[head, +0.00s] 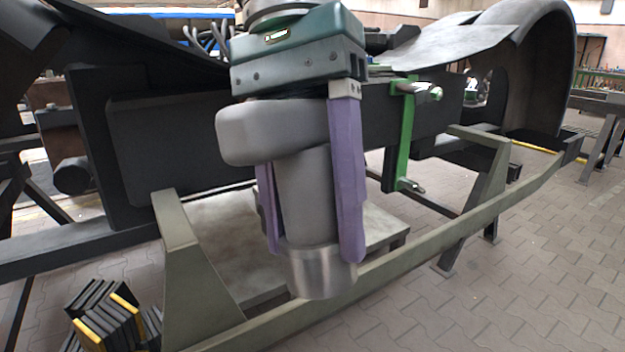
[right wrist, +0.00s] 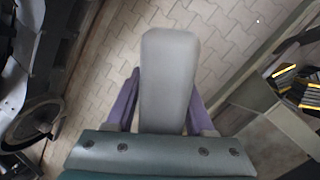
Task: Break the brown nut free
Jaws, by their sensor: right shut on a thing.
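My right gripper (head: 313,250) has purple fingers and is shut on a grey power tool (head: 303,190). The tool hangs upright between the fingers, with a bare metal socket (head: 322,272) at its lower end, in front of the bogie frame. In the right wrist view the gripper (right wrist: 162,108) also holds the tool (right wrist: 168,75), whose rounded grey body sticks out past the fingers. The socket appears clear of any nut. I cannot make out the brown nut in either view. My left gripper is not in view.
The dark bogie frame (head: 165,150) spans behind the tool. A green bracket (head: 405,140) with shiny bolts is right of it. An olive stand rail (head: 420,240) crosses in front. Black and yellow blocks (head: 105,318) lie lower left. Paved floor (head: 540,260) is free at right.

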